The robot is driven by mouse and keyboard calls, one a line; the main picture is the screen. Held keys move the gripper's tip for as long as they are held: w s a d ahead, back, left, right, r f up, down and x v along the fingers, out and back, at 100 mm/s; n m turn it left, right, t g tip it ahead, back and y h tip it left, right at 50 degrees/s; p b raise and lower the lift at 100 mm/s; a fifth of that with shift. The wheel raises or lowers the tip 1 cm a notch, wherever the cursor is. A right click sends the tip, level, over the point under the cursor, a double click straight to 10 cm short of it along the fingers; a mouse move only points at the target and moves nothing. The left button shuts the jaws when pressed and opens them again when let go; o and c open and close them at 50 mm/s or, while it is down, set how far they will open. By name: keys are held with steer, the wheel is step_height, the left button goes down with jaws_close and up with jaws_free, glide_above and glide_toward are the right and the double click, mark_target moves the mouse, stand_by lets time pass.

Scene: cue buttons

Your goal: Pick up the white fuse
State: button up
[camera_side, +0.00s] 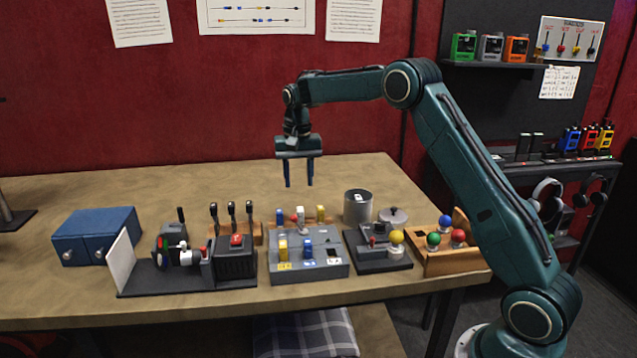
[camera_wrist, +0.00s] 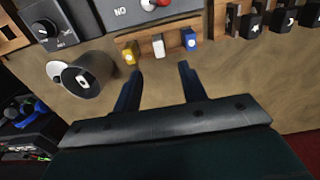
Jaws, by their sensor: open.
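The white fuse (camera_side: 300,213) stands upright in a small wooden rack (camera_wrist: 144,54) behind the grey fuse box (camera_side: 310,266). A blue fuse (camera_side: 281,215) and a yellow fuse (camera_side: 320,212) stand on either side of it. In the wrist view the white fuse (camera_wrist: 159,46) sits between the yellow fuse (camera_wrist: 130,55) and the blue fuse (camera_wrist: 189,40). My gripper (camera_side: 299,185) is open and empty, above and apart from the rack. In the wrist view its fingertips (camera_wrist: 160,69) point toward the rack, roughly in line with the white fuse.
The fuse box holds a yellow block (camera_side: 283,250) and a blue block (camera_side: 308,249). Black levers (camera_side: 232,212) stand left of the rack; a grey metal can (camera_side: 357,206) stands right. A blue cabinet (camera_side: 95,235) is far left. The table (camera_side: 230,182) behind the rack is clear.

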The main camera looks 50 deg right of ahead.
mark_target(300, 209)
steer(key=shift+f, duration=2.55)
steer(key=shift+s+a+f, duration=0.1)
steer(key=shift+s+f, duration=0.05)
steer(key=shift+f, duration=2.45)
jaws_close()
